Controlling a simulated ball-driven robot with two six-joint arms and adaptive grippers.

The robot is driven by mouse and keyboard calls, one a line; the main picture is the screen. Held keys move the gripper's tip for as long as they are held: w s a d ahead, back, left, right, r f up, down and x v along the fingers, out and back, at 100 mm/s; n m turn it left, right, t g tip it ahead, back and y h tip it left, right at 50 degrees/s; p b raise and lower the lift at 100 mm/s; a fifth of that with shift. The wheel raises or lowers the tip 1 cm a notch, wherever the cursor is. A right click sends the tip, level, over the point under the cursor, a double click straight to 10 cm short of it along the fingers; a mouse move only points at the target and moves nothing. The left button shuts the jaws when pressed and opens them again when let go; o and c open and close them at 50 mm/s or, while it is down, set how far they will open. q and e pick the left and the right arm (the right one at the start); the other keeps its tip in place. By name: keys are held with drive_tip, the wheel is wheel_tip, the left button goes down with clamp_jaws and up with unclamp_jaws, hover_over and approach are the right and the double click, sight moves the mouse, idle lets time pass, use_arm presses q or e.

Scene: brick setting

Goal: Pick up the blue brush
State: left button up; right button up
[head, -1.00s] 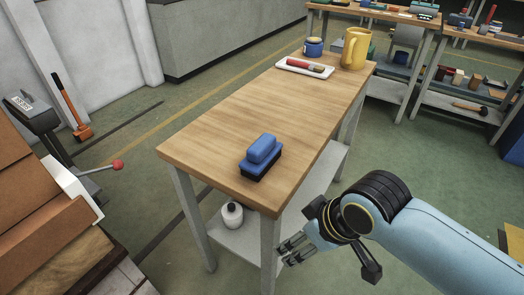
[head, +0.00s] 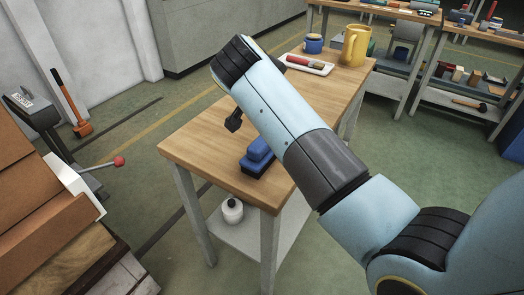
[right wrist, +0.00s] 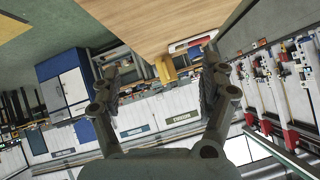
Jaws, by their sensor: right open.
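The blue brush (head: 257,163) lies on the near part of the wooden table (head: 205,150), dark bristles down. My right arm crosses above the table in the head view and covers the brush's right side. My right gripper's fingers are hidden or not clear there. In the right wrist view my right gripper (right wrist: 160,60) is open, with nothing between its fingers. That view faces the far part of the table and the room, and the brush does not show in it. My left gripper is not in view.
A yellow mug (head: 355,46), a blue pot (head: 313,45) and a white tray (head: 318,68) with a red-handled tool stand at the table's far end. A white bottle (head: 232,211) is on the lower shelf. Brown boxes (head: 40,190) stand at left.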

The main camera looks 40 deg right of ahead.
sight(261, 141)
drive_tip(key=a+f+g+y, duration=0.1)
drive_tip(key=a, duration=0.1)
drive_tip(key=s+a+f+n+g+y, duration=0.1)
drive_tip(key=a+y, duration=0.1)
drive_tip(key=a, duration=0.1)
drive_tip(key=s+a+f+n+g+y, duration=0.1)
drive_tip(key=a, duration=0.1)
drive_tip(key=shift+s+a+f+g, duration=0.15)
drive_tip(key=shift+s+f+g, duration=0.05)
drive_tip(key=shift+f+g, duration=0.1)
drive_tip(key=shift+n+y, duration=0.3)
drive_tip(key=shift+y, duration=0.1)
drive_tip(key=x, duration=0.4)
drive_tip(key=shift+s+a+f, duration=0.1)
drive_tip(key=shift+s+f, duration=0.05)
drive_tip(key=shift+f, duration=0.25)
drive_tip(key=x, duration=0.6)
drive_tip(key=shift+b, duration=0.35)
drive_tip(key=shift+c, duration=0.3)
drive_tip(key=shift+r, duration=0.1)
drive_tip(key=c, duration=1.3)
wheel_tip(261, 141, up, 4)
drive_tip(key=shift+r, duration=0.15)
drive_tip(key=s+r+p, duration=0.1)
drive_tip(key=s+r, duration=0.5)
drive_tip(key=s, duration=0.5)
drive_tip(key=shift+s+a+r, duration=0.15)
drive_tip(key=shift+s+r, duration=0.2)
